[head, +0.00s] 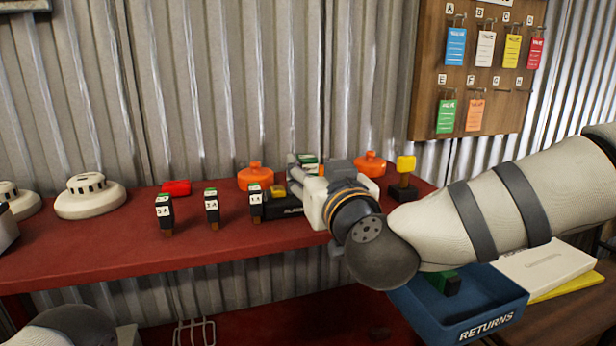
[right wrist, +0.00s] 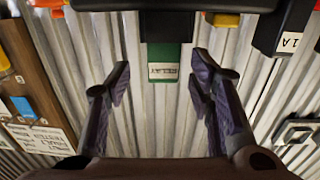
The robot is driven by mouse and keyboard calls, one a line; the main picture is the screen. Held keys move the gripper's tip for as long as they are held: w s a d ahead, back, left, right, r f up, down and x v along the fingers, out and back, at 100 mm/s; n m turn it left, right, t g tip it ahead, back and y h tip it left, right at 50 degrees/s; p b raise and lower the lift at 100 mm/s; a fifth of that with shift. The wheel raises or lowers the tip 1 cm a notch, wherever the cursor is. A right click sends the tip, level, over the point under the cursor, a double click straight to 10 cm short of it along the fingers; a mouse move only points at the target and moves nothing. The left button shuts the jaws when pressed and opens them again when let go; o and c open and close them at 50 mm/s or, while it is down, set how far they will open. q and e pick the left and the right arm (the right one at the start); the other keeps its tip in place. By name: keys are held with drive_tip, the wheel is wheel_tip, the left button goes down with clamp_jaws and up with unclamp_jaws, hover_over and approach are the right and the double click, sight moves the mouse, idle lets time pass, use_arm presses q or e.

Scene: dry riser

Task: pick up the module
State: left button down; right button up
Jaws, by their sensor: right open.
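The module is a green block with a white label that seems to read "RELAY" (right wrist: 165,70). In the right wrist view it sticks out of a black base (right wrist: 140,8) at the top centre. In the head view only a small green and white part of it (head: 309,160) shows behind my right gripper (head: 298,178). In the right wrist view my right gripper (right wrist: 158,88) is open, with one finger on each side of the module and gaps between. Its fingers appear not to touch the module. My left gripper is not in view.
Black modules marked 5A (head: 164,212), 3A (head: 211,207) and 1A (head: 256,202) stand on the red shelf (head: 100,250), left of my right gripper. Orange domes (head: 255,176) stand behind. A blue RETURNS bin (head: 490,318) sits below my right arm.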

sight(310, 167)
drive_tip(key=x, duration=0.3)
drive_tip(key=shift+w+a+f, duration=0.15)
drive_tip(key=shift+w+a, duration=0.1)
drive_tip(key=shift+w, duration=0.1)
clamp_jaws()
